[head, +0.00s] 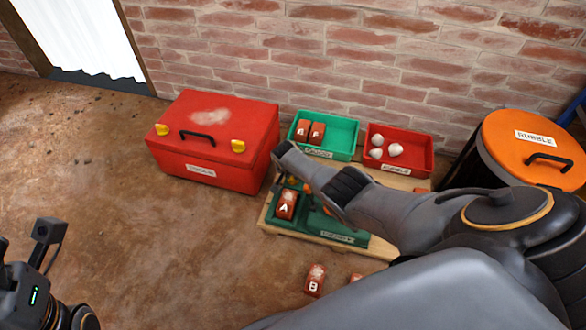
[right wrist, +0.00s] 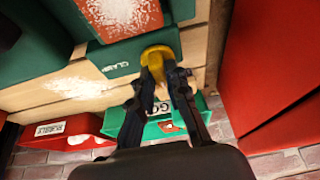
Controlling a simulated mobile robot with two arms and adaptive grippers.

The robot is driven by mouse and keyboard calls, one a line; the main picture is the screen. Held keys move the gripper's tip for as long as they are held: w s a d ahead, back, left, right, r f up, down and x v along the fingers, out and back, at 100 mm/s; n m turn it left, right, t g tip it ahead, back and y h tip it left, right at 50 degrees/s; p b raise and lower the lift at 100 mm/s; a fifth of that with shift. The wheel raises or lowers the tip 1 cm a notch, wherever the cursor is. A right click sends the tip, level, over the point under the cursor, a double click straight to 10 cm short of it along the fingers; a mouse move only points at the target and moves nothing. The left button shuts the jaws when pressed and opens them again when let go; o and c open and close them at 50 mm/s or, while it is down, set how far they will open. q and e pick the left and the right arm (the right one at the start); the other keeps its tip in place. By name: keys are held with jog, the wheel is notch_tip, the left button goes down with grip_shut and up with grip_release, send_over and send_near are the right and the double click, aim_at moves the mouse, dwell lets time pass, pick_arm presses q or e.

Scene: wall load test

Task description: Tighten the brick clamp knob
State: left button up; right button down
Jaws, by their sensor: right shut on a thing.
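In the right wrist view my right gripper (right wrist: 160,72) is shut on the yellow clamp knob (right wrist: 158,54). The knob sits at the edge of the green clamp (right wrist: 118,58), which carries a label. A red brick with a white patch (right wrist: 122,16) lies against the clamp. Brick A (head: 287,204) sits in the green holder (head: 340,236) on a wooden board.
A red toolbox (head: 215,150) stands left of the board. A green bin (head: 342,135) with bricks and a red bin (head: 415,148) with white lumps stand behind. Brick B (head: 315,280) lies on the floor in front. An orange-lidded rubble bin (head: 530,135) stands right. The left floor is clear.

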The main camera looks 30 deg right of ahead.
jog(key=shift+m, duration=0.3)
jog(key=c, duration=1.3)
grip_release()
jog(key=shift+v, duration=6)
jog(key=shift+w, duration=0.25)
